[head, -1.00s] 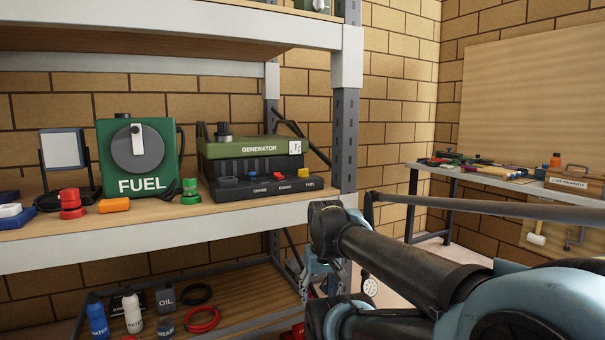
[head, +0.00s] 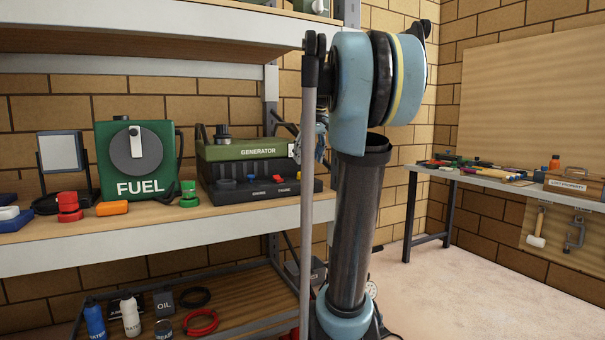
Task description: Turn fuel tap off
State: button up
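The fuel tap (head: 137,155) is a round grey dial with a raised bar on the front of a green box (head: 108,170) marked FUEL. The bar stands upright, with a white mark at its top end. The box stands on the middle shelf at the left. What looks like part of my gripper (head: 321,143) shows behind my arm, right of the generator and well right of the tap. It is apart from the tap, and my arm mostly hides its fingers, so I cannot see whether they are open.
A green and black generator unit (head: 250,152) stands right of the fuel box. Red (head: 68,206), orange (head: 112,208) and green (head: 188,193) items sit along the shelf's front. The upper shelf (head: 150,45) hangs above. A workbench (head: 450,176) stands at the right, with open floor before it.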

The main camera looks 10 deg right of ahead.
send_near(302, 175)
jog(key=shift+n, duration=0.3)
jog(key=x, duration=0.4)
jog(key=w+x, duration=0.1)
jog(key=x, duration=0.3)
jog(key=shift+d+r, duration=0.1)
jog(key=shift+r, duration=0.05)
jog(key=shift+c, duration=0.3)
jog(key=c, duration=1)
